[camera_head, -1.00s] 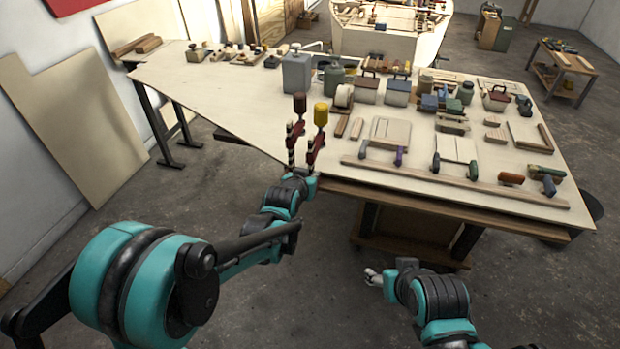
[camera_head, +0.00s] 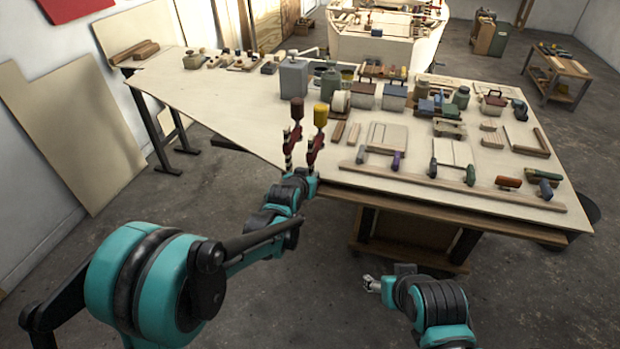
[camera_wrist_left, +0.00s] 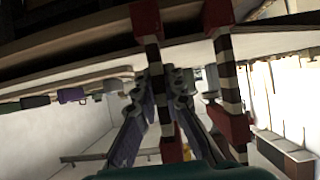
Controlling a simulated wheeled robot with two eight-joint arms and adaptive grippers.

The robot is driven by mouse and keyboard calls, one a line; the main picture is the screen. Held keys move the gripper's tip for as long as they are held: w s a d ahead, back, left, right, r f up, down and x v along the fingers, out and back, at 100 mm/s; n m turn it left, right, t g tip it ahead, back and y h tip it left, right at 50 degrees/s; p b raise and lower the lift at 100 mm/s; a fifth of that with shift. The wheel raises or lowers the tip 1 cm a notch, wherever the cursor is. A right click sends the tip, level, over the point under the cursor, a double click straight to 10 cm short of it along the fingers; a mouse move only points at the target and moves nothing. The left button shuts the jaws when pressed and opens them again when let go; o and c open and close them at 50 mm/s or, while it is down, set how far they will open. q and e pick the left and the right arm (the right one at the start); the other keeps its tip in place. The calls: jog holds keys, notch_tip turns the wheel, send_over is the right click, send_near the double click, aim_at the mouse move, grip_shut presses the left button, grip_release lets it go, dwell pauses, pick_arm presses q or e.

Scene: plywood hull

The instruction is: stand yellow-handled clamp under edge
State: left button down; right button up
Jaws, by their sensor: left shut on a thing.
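The yellow-handled clamp (camera_head: 320,116) stands upright at the table's near left edge, handle up, with a dark red jaw and a striped bar. My left gripper (camera_head: 302,180) is shut on its lower part. In the left wrist view the gripper's fingers (camera_wrist_left: 164,88) are around the striped bar of this clamp (camera_wrist_left: 146,22). A similar clamp with a dark red-brown handle (camera_head: 296,110) stands close on its left; its bar (camera_wrist_left: 228,80) is outside the fingers. Whether the held clamp touches the table edge is hidden. My right gripper (camera_head: 372,284) is low in front of the table, away from the clamps.
The plywood table (camera_head: 225,105) carries several tools, boxes and jugs behind and right of the clamps. A long wooden strip (camera_head: 450,186) lies near its front edge. A wooden cart (camera_head: 405,240) stands underneath. The table's left part is mostly bare.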

pick_arm(q)
jog(key=shift+w+d, duration=0.2)
jog(key=shift+w, duration=0.45)
jog(key=shift+w+d, duration=0.2)
jog(key=shift+w, duration=0.45)
jog(key=c, duration=1.6)
grip_release()
jog(key=shift+o, duration=0.2)
jog(key=shift+s, duration=0.1)
